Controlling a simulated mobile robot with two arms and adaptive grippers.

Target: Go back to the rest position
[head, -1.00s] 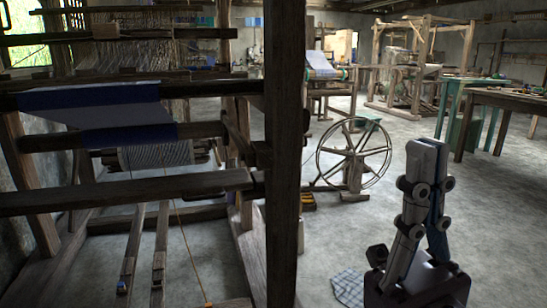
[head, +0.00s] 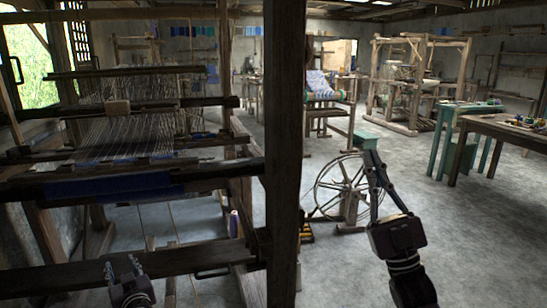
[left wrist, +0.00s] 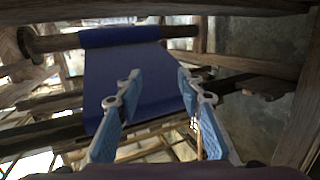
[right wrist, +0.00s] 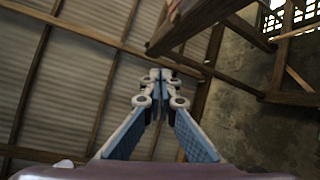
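The wooden handloom (head: 190,258) fills the left of the head view, with pale warp threads and a roll of blue cloth (head: 110,187). The blue cloth also hangs from a beam in the left wrist view (left wrist: 125,75). My left gripper (head: 122,264) is low in front of the loom's front beam. In the left wrist view its fingers (left wrist: 158,78) are spread apart with nothing held between them. My right gripper (head: 371,156) is to the right of the loom's post, pointing up. In the right wrist view its fingertips (right wrist: 160,77) meet, with nothing seen between them.
A thick dark post (head: 285,150) stands between my two arms. A spinning wheel (head: 335,185) stands behind my right gripper. The floor (head: 480,240) at the lower right is clear.

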